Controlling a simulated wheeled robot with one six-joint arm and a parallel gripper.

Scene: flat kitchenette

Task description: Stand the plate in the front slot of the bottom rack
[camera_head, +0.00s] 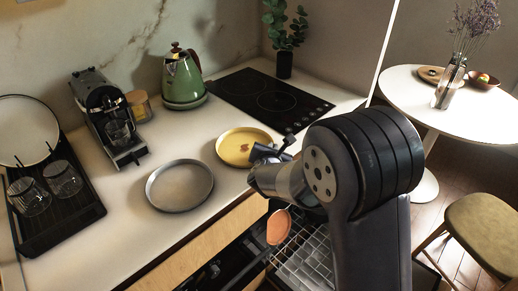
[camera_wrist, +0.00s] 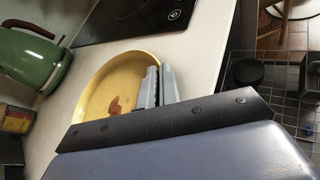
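The yellow plate (camera_head: 240,146) with a brown mark lies on the counter near its front edge. It also shows in the wrist view (camera_wrist: 112,82), left of the fingers. My gripper (camera_head: 268,152) is at the plate's right rim. In the wrist view its two grey fingers (camera_wrist: 158,85) are close together at that rim, and the rim appears to run between them. The exact contact is partly hidden. The dishwasher's wire rack (camera_head: 305,262) is below the counter, partly behind my arm. An orange-brown round item (camera_head: 279,227) stands at it. The front slot cannot be made out.
A grey round plate (camera_head: 180,186) lies left of the yellow plate. The green kettle (camera_head: 183,80), coffee machine (camera_head: 108,115) and black hob (camera_head: 270,95) are further back. A drying tray (camera_head: 75,215) with glasses is at the left. A stool (camera_head: 485,225) stands right.

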